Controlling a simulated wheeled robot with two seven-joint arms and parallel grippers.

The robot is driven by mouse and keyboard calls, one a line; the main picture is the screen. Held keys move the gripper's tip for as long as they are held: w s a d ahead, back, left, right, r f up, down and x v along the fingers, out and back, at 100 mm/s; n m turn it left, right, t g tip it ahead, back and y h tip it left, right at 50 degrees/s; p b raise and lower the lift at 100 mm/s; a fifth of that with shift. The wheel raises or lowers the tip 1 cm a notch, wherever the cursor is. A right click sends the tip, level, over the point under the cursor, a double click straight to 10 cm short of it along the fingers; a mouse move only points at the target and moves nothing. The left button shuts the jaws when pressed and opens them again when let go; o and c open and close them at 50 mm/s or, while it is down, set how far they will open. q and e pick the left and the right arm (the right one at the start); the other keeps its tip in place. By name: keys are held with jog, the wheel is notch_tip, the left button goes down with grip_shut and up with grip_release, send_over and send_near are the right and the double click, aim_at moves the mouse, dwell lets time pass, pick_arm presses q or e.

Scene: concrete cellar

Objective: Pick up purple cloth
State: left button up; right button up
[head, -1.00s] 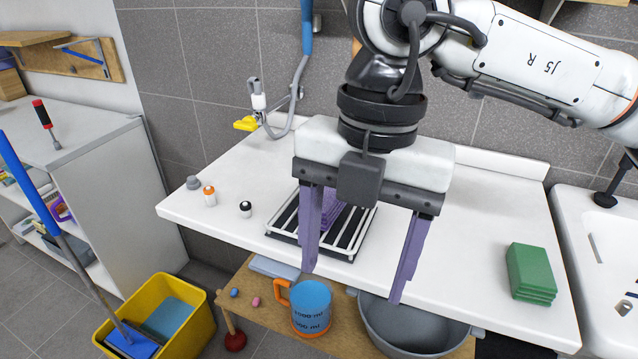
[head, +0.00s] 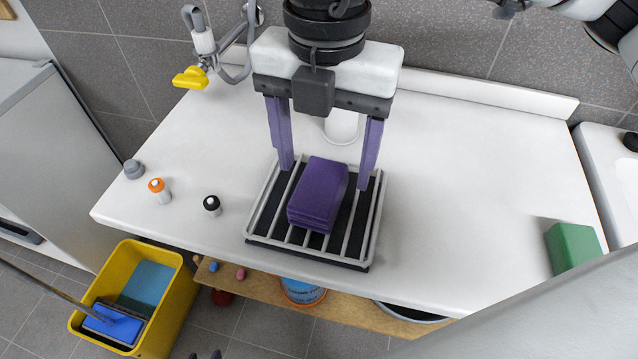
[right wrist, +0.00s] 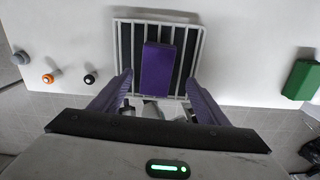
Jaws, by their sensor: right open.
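The purple cloth (head: 317,192) is a folded, block-like stack lying on a white wire rack (head: 375,225) over a dark tray on the white counter. It also shows in the right wrist view (right wrist: 157,68). My right gripper (head: 326,178) is open and empty, pointing down at the back part of the rack. Its purple fingers stand apart, one towards each side of the cloth, with gaps between. I cannot tell if the tips touch the rack. Two small dark tips at the bottom edge seem to be my left gripper (head: 205,355); its opening is unclear.
Orange-capped (head: 159,190) and black-capped (head: 212,205) bottles and a grey knob-like item (head: 133,169) stand left of the rack. A green block (head: 573,246) sits at the right. A yellow bucket (head: 170,310) is on the floor. The counter between rack and green block is clear.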

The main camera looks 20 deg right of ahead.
aim_at(321, 183)
jog(key=shift+w+a+f+p, duration=0.15)
jog(key=shift+f+p, duration=0.35)
jog(key=shift+f, duration=2.15)
jog(key=c, duration=1.1)
jog(key=shift+r, duration=0.1)
notch_tip(321, 183, up, 10)
jog(key=shift+a+b, duration=0.1)
jog(key=shift+b, duration=0.35)
